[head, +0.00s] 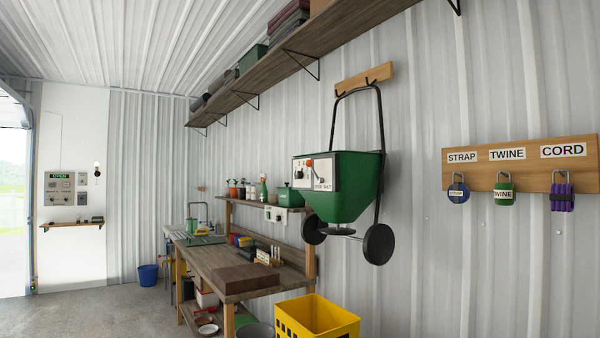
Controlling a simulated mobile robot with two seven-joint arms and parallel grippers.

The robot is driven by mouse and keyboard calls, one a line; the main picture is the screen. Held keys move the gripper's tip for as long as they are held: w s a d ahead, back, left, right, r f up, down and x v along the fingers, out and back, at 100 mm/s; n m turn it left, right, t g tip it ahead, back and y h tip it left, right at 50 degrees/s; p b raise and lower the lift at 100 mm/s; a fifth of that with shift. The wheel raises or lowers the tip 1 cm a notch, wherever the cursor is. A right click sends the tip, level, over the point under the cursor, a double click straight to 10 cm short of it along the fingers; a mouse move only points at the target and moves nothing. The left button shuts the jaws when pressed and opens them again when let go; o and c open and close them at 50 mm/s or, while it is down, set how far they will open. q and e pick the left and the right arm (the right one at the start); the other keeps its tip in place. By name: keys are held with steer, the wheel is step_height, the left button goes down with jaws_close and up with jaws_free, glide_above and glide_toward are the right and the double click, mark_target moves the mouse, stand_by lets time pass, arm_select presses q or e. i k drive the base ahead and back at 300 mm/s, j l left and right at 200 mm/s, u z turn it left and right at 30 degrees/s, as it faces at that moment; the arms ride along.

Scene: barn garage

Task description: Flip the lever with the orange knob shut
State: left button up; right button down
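A small orange knob (309,162) shows on the light grey control panel (322,174) of a green hopper spreader (352,186). The spreader hangs by its black handle from a wooden wall rack (364,78) in the middle of the view. The panel also bears a dark dial and a small label. The knob sits near the panel's upper edge; the lever under it is too small to tell its position clearly. Neither of my grippers is in view.
A yellow crate (318,316) stands below the spreader. A wooden workbench (212,262) with several items runs along the wall to the left. A hook board (522,166) hangs at right. A long shelf (285,58) is above. Open floor lies at lower left.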

mark_target(309, 163)
steer(key=i+j+u, duration=0.6)
steer(key=i+u, duration=0.3)
steer(key=i, duration=0.25)
steer(key=i+u, duration=0.45)
steer(key=i, duration=0.15)
steer(key=i+z, duration=0.35)
steer(key=i, duration=0.2)
steer(key=i+j+z, duration=0.35)
steer(key=i, duration=0.15)
steer(key=i+l+z, duration=0.15)
steer(key=i+z, duration=0.2)
steer(key=z, duration=0.15)
steer(key=i+z, duration=0.35)
steer(key=z, duration=0.15)
steer(key=i+j+z, duration=0.1)
steer(key=i+z, duration=0.35)
steer(key=k, duration=0.1)
